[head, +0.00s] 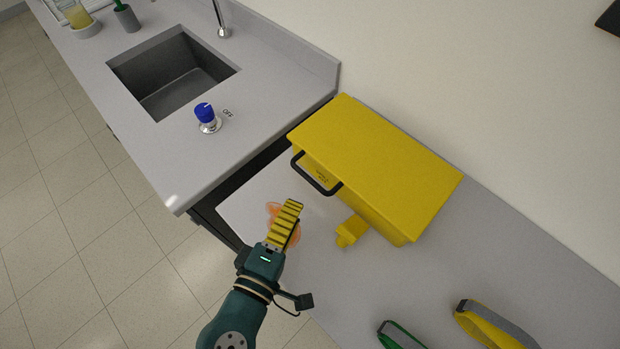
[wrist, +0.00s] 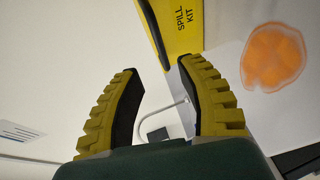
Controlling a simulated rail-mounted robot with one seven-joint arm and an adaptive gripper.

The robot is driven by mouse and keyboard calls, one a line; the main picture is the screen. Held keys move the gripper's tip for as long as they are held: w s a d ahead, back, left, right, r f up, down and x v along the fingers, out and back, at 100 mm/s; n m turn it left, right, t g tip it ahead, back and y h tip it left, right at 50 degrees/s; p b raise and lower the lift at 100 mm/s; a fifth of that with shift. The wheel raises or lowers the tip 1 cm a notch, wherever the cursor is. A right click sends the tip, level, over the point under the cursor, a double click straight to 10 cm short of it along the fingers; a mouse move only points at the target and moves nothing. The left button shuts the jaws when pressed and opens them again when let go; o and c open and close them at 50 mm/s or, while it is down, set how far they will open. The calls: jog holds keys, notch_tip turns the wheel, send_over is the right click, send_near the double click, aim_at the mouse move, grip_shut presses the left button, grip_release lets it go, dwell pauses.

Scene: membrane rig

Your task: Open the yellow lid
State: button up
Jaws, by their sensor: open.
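The yellow lid (head: 375,145) lies flat and shut on top of the yellow box (head: 385,222). A black handle (head: 309,177) sticks out at the box's near-left side. In the wrist view, the box (wrist: 184,24) reads "SPILL KIT", and the dark handle (wrist: 153,35) shows beyond the fingertips. My gripper (head: 291,204) has ribbed yellow and black fingers and is in front of the handle, apart from it. The wrist view shows my gripper (wrist: 161,66) open and empty between its fingers.
An orange spill (head: 275,209) lies on the bench beside my gripper; it also shows in the wrist view (wrist: 273,57). A small yellow block (head: 351,231) is by the box. Green (head: 400,335) and yellow (head: 490,327) straps lie at the front. A sink (head: 175,75) and blue-knobbed valve (head: 205,113) are left.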

aim_at(309, 181)
jog(key=b+x, duration=0.1)
jog(key=x, duration=0.8)
jog(key=shift+w+d, duration=0.2)
jog(key=shift+w, duration=0.15)
grip_shut()
